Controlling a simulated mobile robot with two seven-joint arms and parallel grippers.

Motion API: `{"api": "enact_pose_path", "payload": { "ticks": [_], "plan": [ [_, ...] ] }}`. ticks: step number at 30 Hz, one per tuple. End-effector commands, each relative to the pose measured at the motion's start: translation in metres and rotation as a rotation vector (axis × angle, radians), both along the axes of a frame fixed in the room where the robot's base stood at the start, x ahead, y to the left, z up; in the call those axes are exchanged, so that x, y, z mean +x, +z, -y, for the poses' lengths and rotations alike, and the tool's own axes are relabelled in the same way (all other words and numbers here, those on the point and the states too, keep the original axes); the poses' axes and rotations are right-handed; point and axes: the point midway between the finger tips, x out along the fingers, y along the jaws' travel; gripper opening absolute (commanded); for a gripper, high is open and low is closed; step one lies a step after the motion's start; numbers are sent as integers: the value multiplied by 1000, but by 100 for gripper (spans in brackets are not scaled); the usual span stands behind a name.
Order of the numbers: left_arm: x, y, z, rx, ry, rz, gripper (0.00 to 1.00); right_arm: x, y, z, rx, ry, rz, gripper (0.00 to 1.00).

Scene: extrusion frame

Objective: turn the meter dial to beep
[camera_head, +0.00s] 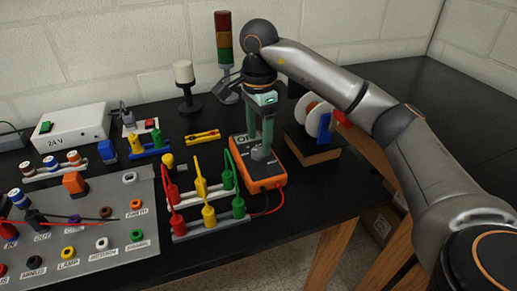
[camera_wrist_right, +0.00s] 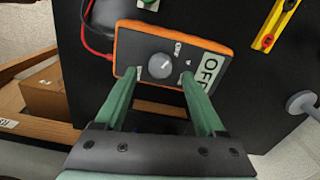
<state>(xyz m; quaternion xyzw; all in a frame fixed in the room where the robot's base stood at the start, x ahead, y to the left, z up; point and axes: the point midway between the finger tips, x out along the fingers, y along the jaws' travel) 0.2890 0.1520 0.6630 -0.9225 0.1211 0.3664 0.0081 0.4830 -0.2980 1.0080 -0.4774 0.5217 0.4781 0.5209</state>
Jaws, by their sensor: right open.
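The orange meter (camera_head: 268,182) lies on the black bench right of the plug rows, with a grey face and a display that reads OFF in the right wrist view (camera_wrist_right: 211,70). Its round grey dial (camera_wrist_right: 161,65) is in the middle of the face, also visible low between the fingers in the head view (camera_head: 261,154). My right gripper (camera_head: 259,141) points down over the meter, its green fingers open on either side of the dial. I cannot tell whether they touch it. Some dial markings are hidden or too small to read. My left gripper is out of view.
Red, yellow and green plugs stand in white and grey strips (camera_head: 212,232) close left of the meter. A signal tower (camera_head: 224,45) rises behind. Red and black leads run from the meter.

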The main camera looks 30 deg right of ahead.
Motion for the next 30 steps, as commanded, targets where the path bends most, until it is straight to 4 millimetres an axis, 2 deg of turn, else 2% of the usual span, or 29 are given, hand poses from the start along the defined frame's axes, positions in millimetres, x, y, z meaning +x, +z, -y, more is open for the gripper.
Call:
{"api": "enact_pose_path", "payload": {
  "ticks": [1,6,17,30],
  "plan": [
    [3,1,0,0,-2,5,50,0,-9,0,0,0,-1,72],
    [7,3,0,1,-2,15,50,0,-23,0,1,0,1,72],
    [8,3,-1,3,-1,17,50,0,-28,0,1,-1,2,70],
    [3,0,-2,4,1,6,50,0,-27,0,1,-1,2,21]
  ]
}}
